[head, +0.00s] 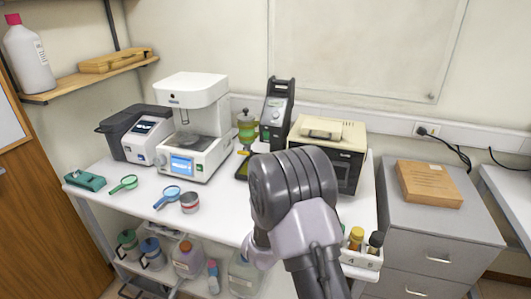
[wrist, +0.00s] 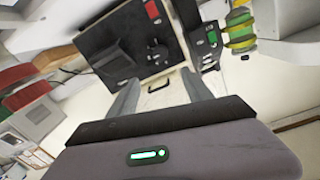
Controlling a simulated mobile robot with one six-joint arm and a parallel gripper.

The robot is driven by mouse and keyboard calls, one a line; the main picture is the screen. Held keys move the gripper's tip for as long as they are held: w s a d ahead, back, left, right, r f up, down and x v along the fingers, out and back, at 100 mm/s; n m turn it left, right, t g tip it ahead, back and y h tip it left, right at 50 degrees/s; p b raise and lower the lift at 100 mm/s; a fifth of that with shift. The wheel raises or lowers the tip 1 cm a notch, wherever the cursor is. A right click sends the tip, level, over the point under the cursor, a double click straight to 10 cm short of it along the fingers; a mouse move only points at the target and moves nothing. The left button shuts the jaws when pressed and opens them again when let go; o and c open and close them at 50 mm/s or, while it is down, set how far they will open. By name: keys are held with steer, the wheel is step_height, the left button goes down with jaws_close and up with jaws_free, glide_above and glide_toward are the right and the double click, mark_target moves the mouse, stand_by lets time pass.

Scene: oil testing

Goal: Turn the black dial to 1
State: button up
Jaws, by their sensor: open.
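A black dial (wrist: 157,54) is on the black front panel (wrist: 125,45) of a box-shaped device, near a red switch (wrist: 152,9). In the head view this looks like the beige-topped box (head: 328,131), whose front is partly hidden by my arm; I cannot make out the dial there. A smaller dark knob (wrist: 208,63) is on the tall black device beside it. My gripper (wrist: 160,86) is open and empty, its two fingers apart, facing the panel and not touching the dial. The head view shows my wrist from behind, hiding the fingertips. The dial's setting is too small to read.
The tall black device (head: 276,112) and a green-yellow burner (head: 246,130) stand left of the beige box. A white machine (head: 195,125) is further left. A bottle rack (head: 362,257) is at the bench's front right. The front middle of the bench (head: 225,215) is clear.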

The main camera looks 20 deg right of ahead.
steer(key=b+x, duration=0.1)
steer(key=x, duration=1.6)
steer(key=shift+w, duration=0.2)
steer(key=shift+c, duration=0.5)
steer(key=shift+h, duration=0.3)
jaws_close()
steer(key=shift+n, duration=0.3)
